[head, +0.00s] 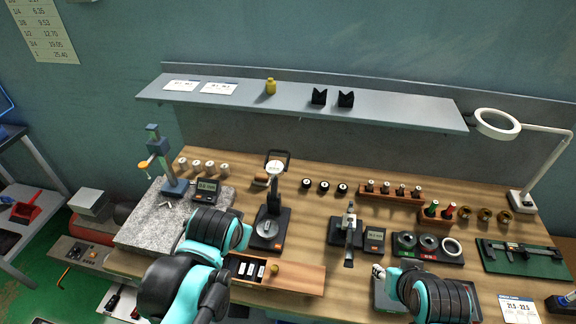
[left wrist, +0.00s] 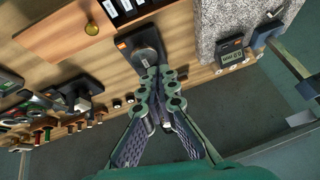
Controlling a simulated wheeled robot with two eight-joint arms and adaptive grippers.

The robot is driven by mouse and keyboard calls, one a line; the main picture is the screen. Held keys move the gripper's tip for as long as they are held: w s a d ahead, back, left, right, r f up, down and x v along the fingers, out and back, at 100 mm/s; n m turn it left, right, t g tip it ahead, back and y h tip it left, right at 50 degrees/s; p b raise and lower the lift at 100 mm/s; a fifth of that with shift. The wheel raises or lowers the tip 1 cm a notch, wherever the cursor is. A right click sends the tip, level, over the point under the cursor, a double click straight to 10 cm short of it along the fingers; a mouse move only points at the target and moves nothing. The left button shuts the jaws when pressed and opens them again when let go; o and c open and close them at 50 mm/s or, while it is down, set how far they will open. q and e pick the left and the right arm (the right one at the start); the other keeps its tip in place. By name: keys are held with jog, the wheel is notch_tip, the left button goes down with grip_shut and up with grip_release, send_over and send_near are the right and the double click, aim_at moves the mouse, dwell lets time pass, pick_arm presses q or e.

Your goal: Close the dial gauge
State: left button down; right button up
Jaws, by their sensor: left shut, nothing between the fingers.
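The dial gauge is a black stand with a round white dial (head: 275,167), a loop handle at its top and a black base (head: 268,240) with a round metal plate. It stands upright on the wooden bench, right of my left arm. In the left wrist view its base (left wrist: 128,46) lies just beyond the fingertips. My left gripper (left wrist: 160,74) is shut and empty, its fingers overlapping part of the gauge; contact cannot be told. In the head view my left arm hides its fingers. My right gripper (head: 378,271) is low at the bench front; its jaws are unclear.
A granite plate (head: 150,229) with a blue stand (head: 172,170) and a digital readout (head: 206,190) lies left. A wooden box (head: 305,275) is in front of the gauge. A micrometer stand (head: 349,230) and ring gauges (head: 428,243) are right. A grey shelf (head: 400,111) hangs behind.

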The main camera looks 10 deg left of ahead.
pick_arm(q)
jog(key=w+d+r+m+y, duration=0.1)
jog(key=w+m, duration=0.1)
jog(key=w, duration=0.4)
jog(key=w+d+r+m+y, duration=0.1)
jog(key=w+r+m+y, duration=0.1)
jog(key=w, duration=0.5)
jog(key=w+d+r+m+g+y, duration=0.1)
jog(key=w+d+m+y, duration=0.1)
jog(key=w, duration=0.5)
jog(key=shift+w+r, duration=0.1)
jog(key=shift+r, duration=0.25)
jog(key=w+d+f+m+t+y, duration=0.1)
jog(key=w+d+f+m+y, duration=0.2)
jog(key=w+d, duration=0.35)
jog(key=w+d+f+t+y, duration=0.1)
jog(key=w+d+f+y, duration=0.3)
jog(key=d, duration=0.4)
jog(key=w+a+b, duration=0.2)
jog(key=a, duration=0.7)
jog(key=shift+w+r, duration=0.2)
jog(key=shift+r, duration=0.15)
pick_arm(e)
jog(key=shift+w+f, duration=0.15)
jog(key=shift+f, duration=0.6)
pick_arm(q)
jog(key=shift+s+r, duration=0.1)
